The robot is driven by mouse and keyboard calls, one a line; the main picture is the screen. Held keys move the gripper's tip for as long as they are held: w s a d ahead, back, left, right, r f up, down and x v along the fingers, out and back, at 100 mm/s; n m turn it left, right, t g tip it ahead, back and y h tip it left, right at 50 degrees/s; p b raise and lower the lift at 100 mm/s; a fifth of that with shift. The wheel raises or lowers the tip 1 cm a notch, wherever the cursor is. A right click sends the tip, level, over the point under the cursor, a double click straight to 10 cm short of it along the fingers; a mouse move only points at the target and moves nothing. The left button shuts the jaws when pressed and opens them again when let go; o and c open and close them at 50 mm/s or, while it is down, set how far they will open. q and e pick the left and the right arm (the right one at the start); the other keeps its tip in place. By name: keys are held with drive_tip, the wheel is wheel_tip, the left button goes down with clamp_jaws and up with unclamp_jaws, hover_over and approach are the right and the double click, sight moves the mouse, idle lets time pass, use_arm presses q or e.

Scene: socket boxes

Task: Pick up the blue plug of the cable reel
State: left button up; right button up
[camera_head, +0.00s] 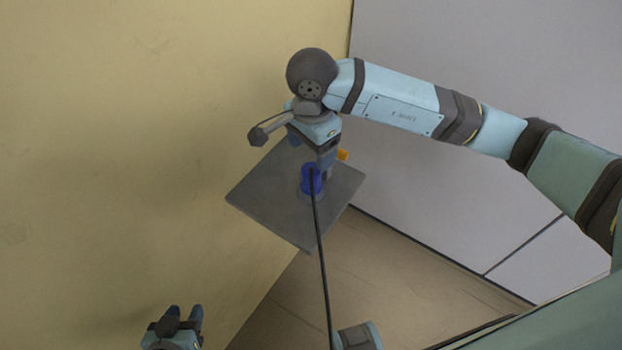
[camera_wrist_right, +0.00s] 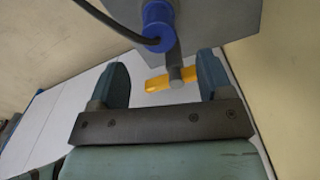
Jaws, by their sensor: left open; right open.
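The blue plug (camera_head: 311,181) stands on a grey square plate (camera_head: 267,203), with a black cable (camera_head: 321,255) running from it toward the bottom of the head view. The cable reel's body cannot be made out. My right gripper (camera_head: 313,152) is over the plate, right by the plug, its fingers partly hidden by its own wrist. In the right wrist view the blue plug (camera_wrist_right: 157,24) appears beyond the open fingertips (camera_wrist_right: 163,66), with no visible contact. My left gripper (camera_head: 185,313) is open and empty at the lower left, well away from the plate.
A yellow-orange part (camera_head: 342,155) sits by the plate's far edge; in the right wrist view, it shows beside a grey post (camera_wrist_right: 174,65) between the fingers. A yellowish wall (camera_head: 120,130) fills the left, pale panels (camera_head: 430,215) the right. The brown floor is below.

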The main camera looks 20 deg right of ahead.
sight(312, 169)
wheel_tip(312, 169, down, 7)
drive_tip(key=shift+s+r, duration=0.1)
drive_tip(key=shift+r, duration=0.05)
drive_tip(key=c, duration=1)
